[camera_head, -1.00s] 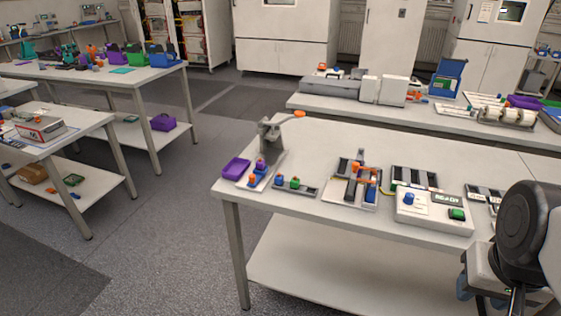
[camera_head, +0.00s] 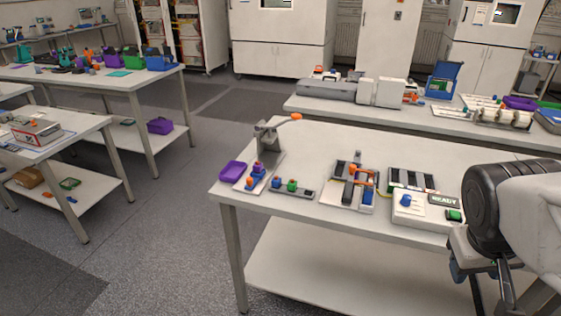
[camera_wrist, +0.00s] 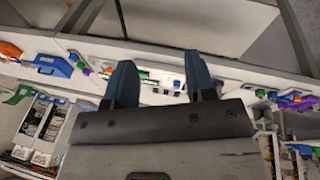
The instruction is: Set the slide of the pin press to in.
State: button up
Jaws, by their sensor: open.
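The grey press (camera_head: 268,142) with an orange-tipped lever stands at the left end of the near table; I take it to be the pin press. At its base is a blue block with an orange knob (camera_head: 253,178), which looks like its slide. A purple part sits just behind the knob. How far in the slide is cannot be told at this size. My gripper shows in the wrist view (camera_wrist: 160,64), its two blue-grey fingers apart with nothing held between them. In the head view my arm is at the right edge, far from the press.
A purple tray (camera_head: 232,171) lies left of the press. The table's front left corner is clear.

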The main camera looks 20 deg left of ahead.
jog(key=w+a+f+n+t+h, duration=0.2)
jog(key=w+a+n+t, duration=0.1)
jog(key=w+a+n, duration=0.8)
jog(key=w+a+f+n+t+h, duration=0.15)
jog(key=w+a+n+t, duration=0.4)
jog(key=w, duration=0.85)
jog(key=n+t+y, duration=0.2)
jog(key=n+y, duration=0.7)
jog(key=n, duration=1.1)
send_near(249, 180)
jog(key=d+x, duration=0.1)
jog(key=x, duration=0.2)
jog(key=shift+w+a, duration=0.1)
jog(key=shift+a, duration=0.55)
jog(key=shift+w, duration=0.1)
jog(key=shift+x, duration=3.8)
